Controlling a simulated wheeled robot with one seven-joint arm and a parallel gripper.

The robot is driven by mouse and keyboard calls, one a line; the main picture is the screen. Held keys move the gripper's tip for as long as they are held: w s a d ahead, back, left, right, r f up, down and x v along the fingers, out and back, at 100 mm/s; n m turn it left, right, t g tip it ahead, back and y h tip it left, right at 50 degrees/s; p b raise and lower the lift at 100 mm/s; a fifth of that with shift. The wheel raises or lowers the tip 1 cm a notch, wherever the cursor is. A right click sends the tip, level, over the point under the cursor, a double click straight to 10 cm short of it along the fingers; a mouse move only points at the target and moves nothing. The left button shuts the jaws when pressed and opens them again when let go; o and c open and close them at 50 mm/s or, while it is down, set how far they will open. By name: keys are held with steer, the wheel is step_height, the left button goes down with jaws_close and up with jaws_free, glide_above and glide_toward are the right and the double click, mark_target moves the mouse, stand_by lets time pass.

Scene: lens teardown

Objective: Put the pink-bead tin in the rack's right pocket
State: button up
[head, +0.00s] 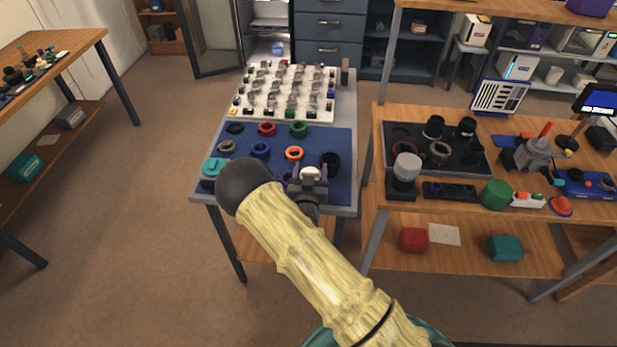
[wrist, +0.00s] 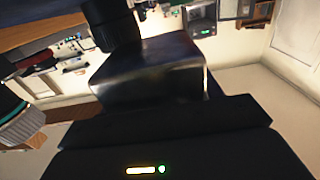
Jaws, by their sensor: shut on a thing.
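My gripper (head: 310,176) is over the front right part of the blue mat (head: 342,142). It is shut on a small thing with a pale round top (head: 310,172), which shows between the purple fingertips. I cannot make out any pink beads on it, so I cannot tell for sure that it is the pink-bead tin. A long dark rack (head: 462,191) with purple and green things in it lies at the front of the right-hand bench; its pockets are too small to tell apart. In the wrist view a glossy dark block (wrist: 150,80) fills the middle and hides what is gripped.
A black cylinder (head: 331,160) stands close beside my gripper. Several coloured rings, such as the orange ring (head: 294,153), lie on the mat. On the bench are a grey-topped jar (head: 406,167) and a green cylinder (head: 495,194). A floor gap separates table and bench.

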steer(key=shift+f, duration=0.15)
steer(key=shift+f, duration=2)
steer(key=shift+f, duration=0.2)
steer(key=o, duration=1)
steer(key=shift+r, duration=0.1)
